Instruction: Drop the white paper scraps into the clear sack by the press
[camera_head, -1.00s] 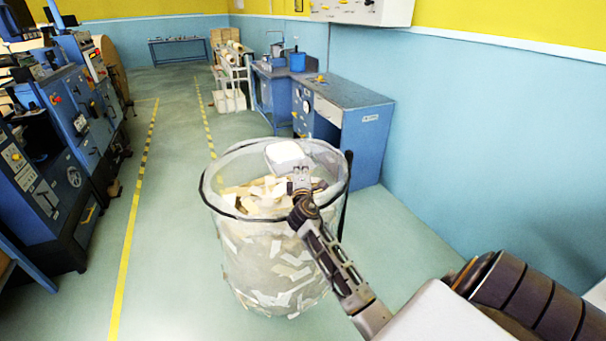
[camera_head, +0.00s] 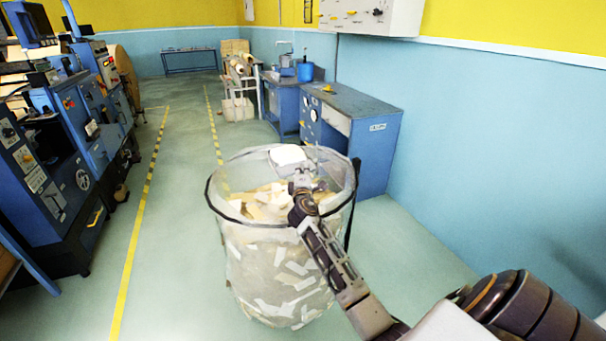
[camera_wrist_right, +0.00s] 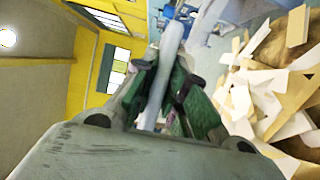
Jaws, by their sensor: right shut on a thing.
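The clear sack (camera_head: 275,265) stands upright on the floor, open at the top with a dark rim, and is partly full of white and tan paper scraps (camera_head: 262,202). My right gripper (camera_head: 299,172) is over the sack's mouth, shut on a white paper scrap (camera_head: 287,155). In the right wrist view the held scrap (camera_wrist_right: 172,45) shows edge-on as a pale strip between the fingers (camera_wrist_right: 168,95). Loose scraps (camera_wrist_right: 262,95) in the sack lie to the right in that view. My left gripper is not in view.
Blue machines (camera_head: 75,140) line the left side, beyond a yellow floor line (camera_head: 137,235). A blue workbench (camera_head: 365,145) stands behind the sack, along the blue wall (camera_head: 480,140). A trolley with rolls (camera_head: 240,68) is farther back. The floor left of the sack is clear.

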